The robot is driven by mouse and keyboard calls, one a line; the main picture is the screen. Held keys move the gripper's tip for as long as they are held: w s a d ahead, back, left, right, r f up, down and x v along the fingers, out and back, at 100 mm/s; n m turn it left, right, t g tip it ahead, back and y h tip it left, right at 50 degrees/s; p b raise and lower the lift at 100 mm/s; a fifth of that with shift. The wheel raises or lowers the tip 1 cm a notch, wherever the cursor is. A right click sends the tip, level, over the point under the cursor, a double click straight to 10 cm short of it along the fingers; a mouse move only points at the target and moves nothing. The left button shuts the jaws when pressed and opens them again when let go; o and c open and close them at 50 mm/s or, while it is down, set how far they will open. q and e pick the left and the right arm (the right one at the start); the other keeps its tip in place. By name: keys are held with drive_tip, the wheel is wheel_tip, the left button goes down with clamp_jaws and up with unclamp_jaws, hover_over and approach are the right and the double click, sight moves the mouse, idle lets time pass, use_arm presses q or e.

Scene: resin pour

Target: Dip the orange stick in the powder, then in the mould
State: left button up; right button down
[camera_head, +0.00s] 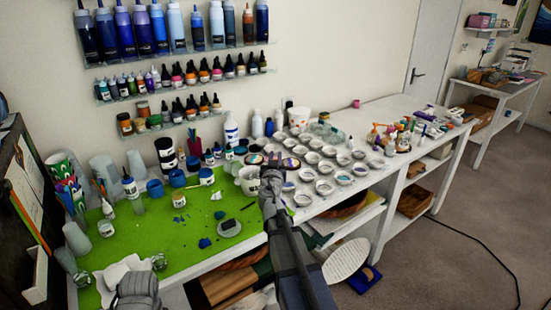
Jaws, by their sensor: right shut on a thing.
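My right gripper (272,164) is over the worktop, at the border between the green mat and the white moulds. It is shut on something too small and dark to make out. The orange stick cannot be clearly picked out. A white cup (248,182) stands just left of the gripper and is partly hidden by it. Many small round white moulds (324,187) stand in rows to the right; a few at the back hold coloured contents. I cannot tell which container holds the powder. Part of my left arm (138,290) shows at the bottom left; its fingertips are not clear.
The green mat (178,238) carries blue-lidded jars (155,188), blue lumps (205,243) and a small dish (229,228). Cups of markers (68,170) stand at the left. Bottles (405,135) crowd the right of the table. Wall shelves hold bottles.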

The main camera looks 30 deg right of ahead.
wheel_tip(320, 180, down, 7)
drive_tip(key=b, duration=0.6)
idle(0.9)
drive_tip(key=shift+r+p, duration=1.65)
drive_tip(key=shift+r, duration=0.3)
